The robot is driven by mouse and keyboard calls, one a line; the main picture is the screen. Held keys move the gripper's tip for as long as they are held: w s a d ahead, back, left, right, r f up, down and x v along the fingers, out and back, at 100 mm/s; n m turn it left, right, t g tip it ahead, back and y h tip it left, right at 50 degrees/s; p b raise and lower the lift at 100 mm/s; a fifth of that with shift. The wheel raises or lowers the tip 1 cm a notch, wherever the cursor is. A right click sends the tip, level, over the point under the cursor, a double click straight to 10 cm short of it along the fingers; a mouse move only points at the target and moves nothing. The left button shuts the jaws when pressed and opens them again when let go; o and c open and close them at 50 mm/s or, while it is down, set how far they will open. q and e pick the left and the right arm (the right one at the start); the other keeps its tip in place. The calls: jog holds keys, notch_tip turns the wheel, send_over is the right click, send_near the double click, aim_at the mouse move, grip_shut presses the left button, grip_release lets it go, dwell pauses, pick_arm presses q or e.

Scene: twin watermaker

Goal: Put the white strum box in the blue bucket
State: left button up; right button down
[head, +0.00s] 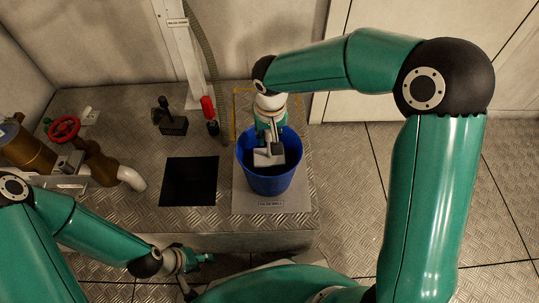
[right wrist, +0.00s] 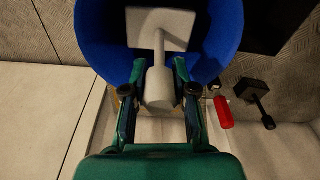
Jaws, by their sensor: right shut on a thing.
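The blue bucket (head: 268,182) stands upright on a pale plate on the raised metal floor. My right gripper (head: 269,143) points down at the bucket's mouth. It is shut on the stem of the white strum box (head: 266,158), whose square plate hangs inside the bucket's opening. In the right wrist view the strum box (right wrist: 160,45) sits between the fingers (right wrist: 159,92), with the blue bucket (right wrist: 215,50) around its plate. Whether it touches the bucket's bottom I cannot tell. My left gripper (head: 195,260) is low at the front, away from the bucket; its fingers are too small to read.
A dark square opening (head: 189,181) lies left of the bucket. A black fitting (head: 170,118) and a red-handled valve (head: 208,108) stand behind it. A brown pipe with a red handwheel (head: 64,130) is at far left. Floor at right is clear.

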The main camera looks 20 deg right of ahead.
aim_at(269, 152)
notch_tip(269, 152, down, 8)
jog(key=b, duration=0.2)
jog(key=shift+r+b, duration=0.25)
jog(key=shift+b, duration=0.1)
jog(key=shift+f, duration=0.15)
jog(key=c, duration=0.9)
grip_release()
jog(key=shift+r, duration=0.2)
